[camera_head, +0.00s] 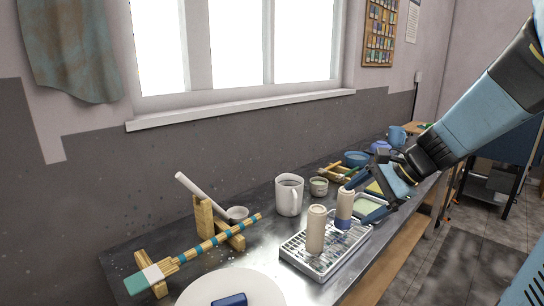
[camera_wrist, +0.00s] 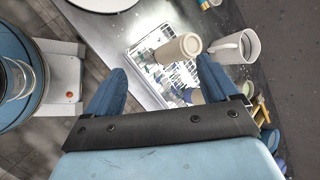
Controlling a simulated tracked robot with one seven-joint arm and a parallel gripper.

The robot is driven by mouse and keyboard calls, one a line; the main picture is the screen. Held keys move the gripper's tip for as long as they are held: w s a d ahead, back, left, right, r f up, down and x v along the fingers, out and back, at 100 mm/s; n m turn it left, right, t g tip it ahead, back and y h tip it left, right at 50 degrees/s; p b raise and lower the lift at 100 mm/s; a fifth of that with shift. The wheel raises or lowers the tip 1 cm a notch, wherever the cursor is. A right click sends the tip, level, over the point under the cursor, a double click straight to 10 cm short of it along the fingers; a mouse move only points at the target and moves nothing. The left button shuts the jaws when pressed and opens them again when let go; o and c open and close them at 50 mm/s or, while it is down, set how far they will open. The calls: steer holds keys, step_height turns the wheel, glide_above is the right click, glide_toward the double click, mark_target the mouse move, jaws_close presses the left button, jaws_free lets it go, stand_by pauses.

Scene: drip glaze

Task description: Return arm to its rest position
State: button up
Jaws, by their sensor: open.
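My gripper (camera_head: 368,197) is open at the end of my blue and black arm, which reaches in from the upper right over the bench. Its two blue fingers stand wide apart in the wrist view (camera_wrist: 162,68), with nothing held between them. A plain beige cylinder (camera_head: 316,230) stands upright on a white rack tray (camera_head: 298,259). A second beige cylinder with a blue lower band (camera_head: 344,208) stands behind it on the tray, close to the gripper's fingers. The plain cylinder also shows in the wrist view (camera_wrist: 180,48), beyond the fingers.
A white mug (camera_head: 289,195) and a small jar (camera_head: 318,187) stand behind the tray. A striped stick (camera_head: 205,247) rests on wooden supports at the left. A round white disc (camera_head: 215,285) is at the front. Blue bowls and a blue mug (camera_head: 397,136) stand farther back. Air above the bench's left is open.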

steer(key=s+d+r+n+t+h, duration=0.1)
steer(key=s+r+n+h, duration=0.1)
steer(key=s+n, duration=0.4)
steer(key=s+d+r+n+t+h, duration=0.1)
steer(key=s+r+n+h, duration=0.2)
steer(key=s+n+h, duration=0.2)
steer(key=shift+s+d+r+n+h, duration=0.25)
steer(key=shift+s+r+n+h, duration=0.05)
steer(key=shift+s+n, duration=0.9)
